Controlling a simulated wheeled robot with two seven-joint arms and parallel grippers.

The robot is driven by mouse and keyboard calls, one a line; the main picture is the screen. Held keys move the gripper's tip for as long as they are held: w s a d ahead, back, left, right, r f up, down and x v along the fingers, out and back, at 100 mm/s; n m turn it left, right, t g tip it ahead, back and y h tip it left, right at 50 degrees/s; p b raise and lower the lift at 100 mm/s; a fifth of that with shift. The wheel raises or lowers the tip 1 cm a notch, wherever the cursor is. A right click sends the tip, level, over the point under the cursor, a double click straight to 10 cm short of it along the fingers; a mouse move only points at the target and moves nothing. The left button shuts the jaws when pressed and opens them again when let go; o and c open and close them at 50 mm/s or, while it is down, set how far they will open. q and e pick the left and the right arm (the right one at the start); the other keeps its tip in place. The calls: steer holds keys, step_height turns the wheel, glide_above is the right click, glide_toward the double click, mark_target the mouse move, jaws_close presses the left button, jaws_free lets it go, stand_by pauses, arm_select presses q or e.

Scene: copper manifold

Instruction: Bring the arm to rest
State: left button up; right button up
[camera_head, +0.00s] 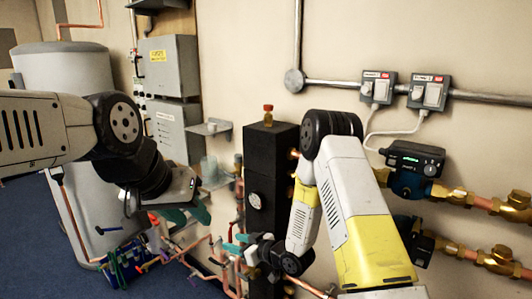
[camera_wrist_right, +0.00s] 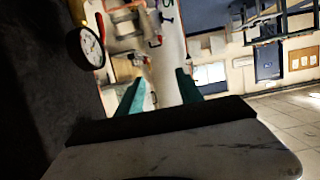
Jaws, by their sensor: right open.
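My left arm comes in from the left in the head view. Its gripper (camera_head: 188,214) hangs in front of the copper pipes, with two teal fingers apart and nothing seen between them. My right arm reaches down in front of the wall on the right. Its gripper (camera_head: 238,244) points left, low beside the black manifold block (camera_head: 270,170), and is partly hidden behind pipes. In the right wrist view the right gripper (camera_wrist_right: 160,88) shows two teal fingers spread apart with nothing held. I cannot tell whether the right gripper touches a pipe.
A round gauge (camera_wrist_right: 87,46) on a dark surface is close to the left of the right gripper. A grey tank (camera_head: 62,75) stands at left, with a tool bag (camera_head: 125,265) on the floor. Pumps (camera_head: 410,170) and brass valves (camera_head: 480,200) are right of my right arm.

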steer(key=d+r+m+h, duration=0.4)
steer(key=d+r+h, duration=0.4)
steer(key=d+r, duration=0.95)
steer(key=s+d+r+m+h, duration=0.2)
steer(key=s+d+r+m, duration=0.25)
steer(key=s+r, duration=0.6)
steer(key=s+d+r+m+g, duration=0.1)
steer(key=s+g, duration=0.1)
steer(key=s, duration=1.3)
steer(key=shift+s+d+g+y, duration=0.3)
steer(key=shift+s+d+g, duration=0.05)
steer(key=shift+g, duration=0.05)
